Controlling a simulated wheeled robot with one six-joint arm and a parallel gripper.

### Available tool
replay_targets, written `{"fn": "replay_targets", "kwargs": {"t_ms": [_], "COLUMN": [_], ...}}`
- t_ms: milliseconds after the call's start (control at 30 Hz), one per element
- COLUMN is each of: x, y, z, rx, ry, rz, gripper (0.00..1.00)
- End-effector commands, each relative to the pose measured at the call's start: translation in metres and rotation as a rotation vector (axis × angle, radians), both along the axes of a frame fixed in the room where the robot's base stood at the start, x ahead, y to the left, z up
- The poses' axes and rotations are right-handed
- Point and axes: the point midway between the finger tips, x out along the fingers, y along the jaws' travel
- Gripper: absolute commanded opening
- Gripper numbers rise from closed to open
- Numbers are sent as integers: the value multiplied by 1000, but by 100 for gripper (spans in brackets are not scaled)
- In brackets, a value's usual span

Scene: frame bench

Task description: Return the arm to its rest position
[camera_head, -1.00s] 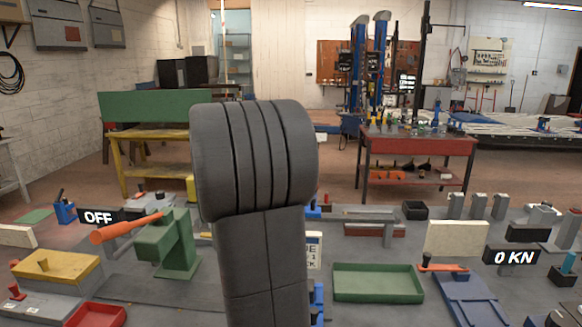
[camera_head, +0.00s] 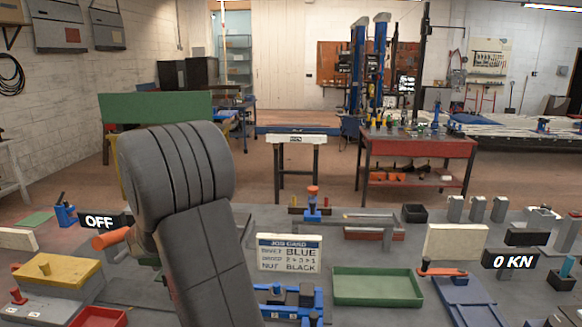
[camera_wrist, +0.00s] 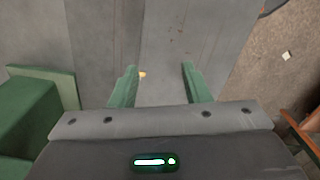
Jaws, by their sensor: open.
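My gripper (camera_wrist: 158,85) shows in the wrist view with its two green fingers spread apart and nothing between them. It hangs over the grey bench top (camera_wrist: 105,35). A green block-like part (camera_wrist: 38,115) stands to its left in that view. In the head view my dark grey arm rises in the left middle of the picture, and my gripper is hidden there. The arm covers most of the green machine with the orange handle (camera_head: 110,239).
A job card (camera_head: 289,254), a blue fixture (camera_head: 290,300) and a green tray (camera_head: 378,287) stand right of my arm. A yellow block (camera_head: 55,270) and a red tray (camera_head: 98,316) lie at left. Signs read OFF (camera_head: 100,221) and 0 KN (camera_head: 512,261). The bench edge (camera_wrist: 240,70) shows in the wrist view.

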Motion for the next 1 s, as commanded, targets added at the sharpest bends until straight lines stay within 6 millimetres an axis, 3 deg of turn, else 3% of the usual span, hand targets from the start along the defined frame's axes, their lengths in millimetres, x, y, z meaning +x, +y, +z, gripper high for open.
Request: {"fn": "replay_targets", "kwargs": {"t_ms": [100,300,533,700,1000], "x": [2,2,2,2,2], "y": [22,19,19,19,18], "z": [5,46,79,90,91], "rx": [1,4,1,1,0], "ry": [-2,-3,-2,-1,0], "rz": [1,0,0,0,1], "gripper": [43,43,43,43,43]}}
